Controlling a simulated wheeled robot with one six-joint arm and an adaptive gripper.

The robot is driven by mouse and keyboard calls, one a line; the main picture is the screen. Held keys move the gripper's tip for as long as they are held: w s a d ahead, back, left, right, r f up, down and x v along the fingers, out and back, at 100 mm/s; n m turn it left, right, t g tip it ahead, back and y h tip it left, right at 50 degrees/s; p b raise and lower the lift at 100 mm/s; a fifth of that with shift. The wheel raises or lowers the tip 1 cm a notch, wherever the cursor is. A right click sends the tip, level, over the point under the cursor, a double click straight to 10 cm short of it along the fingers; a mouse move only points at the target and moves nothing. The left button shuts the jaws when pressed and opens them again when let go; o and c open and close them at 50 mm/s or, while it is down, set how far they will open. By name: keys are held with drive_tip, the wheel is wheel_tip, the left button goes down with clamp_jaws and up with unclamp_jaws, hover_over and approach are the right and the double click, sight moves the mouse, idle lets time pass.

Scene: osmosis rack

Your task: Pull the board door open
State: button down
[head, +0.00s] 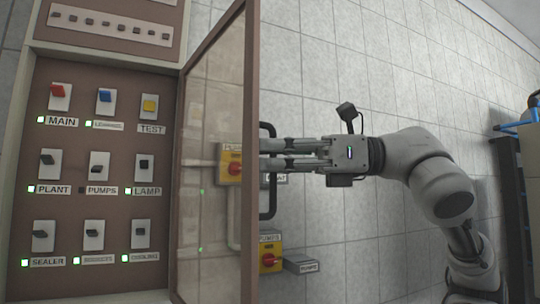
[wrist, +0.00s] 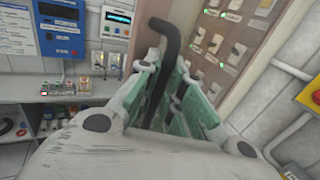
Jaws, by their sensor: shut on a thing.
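The board door (head: 250,60), a brown frame with a clear pane, stands swung out from the switch board (head: 60,130), hinged at the board's right edge. The switches are uncovered on the left. A black bar handle (head: 268,203) is on the door's outer face. My gripper (head: 268,156) comes from the right and is shut on this handle. In the wrist view the black handle (wrist: 166,32) runs between the green-padded fingers of my gripper (wrist: 165,90). The exact contact is partly hidden there.
Behind the door, a yellow box with a red knob (head: 231,162) is on the tiled wall, with another yellow PUMPS box (head: 269,256) lower down. A dark rack (head: 510,200) stands at the far right. The wrist view shows a blue panel (wrist: 60,28) and a shelf (wrist: 85,104).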

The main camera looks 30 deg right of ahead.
drive_tip(key=shift+f, duration=0.15)
drive_tip(key=c, duration=1.5)
unclamp_jaws()
drive_tip(key=shift+a, duration=0.1)
drive_tip(key=shift+v, duration=3.8)
